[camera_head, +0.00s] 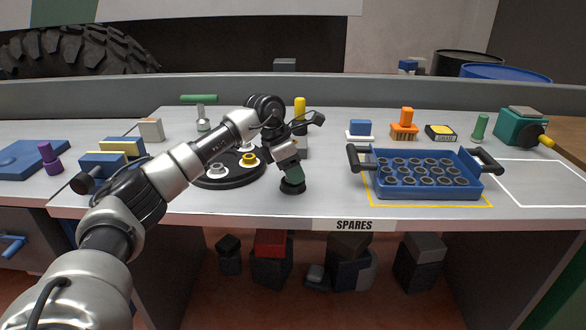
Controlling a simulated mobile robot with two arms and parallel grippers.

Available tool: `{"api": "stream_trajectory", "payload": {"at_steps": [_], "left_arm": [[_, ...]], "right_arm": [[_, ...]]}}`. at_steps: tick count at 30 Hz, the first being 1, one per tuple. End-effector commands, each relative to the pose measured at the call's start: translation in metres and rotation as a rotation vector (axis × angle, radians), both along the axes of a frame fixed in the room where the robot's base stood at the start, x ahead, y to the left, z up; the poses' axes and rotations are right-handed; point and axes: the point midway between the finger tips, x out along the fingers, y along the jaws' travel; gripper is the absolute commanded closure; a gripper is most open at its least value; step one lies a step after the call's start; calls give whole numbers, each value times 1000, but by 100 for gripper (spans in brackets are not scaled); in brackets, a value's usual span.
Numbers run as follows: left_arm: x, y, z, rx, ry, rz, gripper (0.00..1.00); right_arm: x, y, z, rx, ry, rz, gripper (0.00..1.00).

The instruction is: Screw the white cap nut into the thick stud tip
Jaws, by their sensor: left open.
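A round black disc (228,181) lies on the bench left of centre, partly hidden by my left arm. Small white pieces (217,169) and a yellow-based stud (249,160) stand on it. I cannot tell which small piece is the white cap nut or which is the thick stud tip. My left gripper (291,166) is open and points down, to the right of the disc. My right gripper is not in view.
A blue tray (424,191) with several black-ringed holes and two handles stands to the right, on a yellow outline. A green-handled tool (199,100), an orange brush (404,126) and a teal device (522,128) stand farther back. Bench space in front of the disc is clear.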

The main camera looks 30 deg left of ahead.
Motion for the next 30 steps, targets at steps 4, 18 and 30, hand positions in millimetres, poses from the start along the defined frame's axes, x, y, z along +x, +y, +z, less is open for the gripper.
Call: {"api": "stream_trajectory", "payload": {"at_steps": [4, 18, 30], "left_arm": [[0, -1, -1, 0, -1, 170, 48], [0, 0, 0, -1, 2, 367, 48], [0, 0, 0, -2, 3, 311, 75]], "right_arm": [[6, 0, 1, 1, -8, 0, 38], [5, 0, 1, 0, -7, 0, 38], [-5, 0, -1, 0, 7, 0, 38]]}}
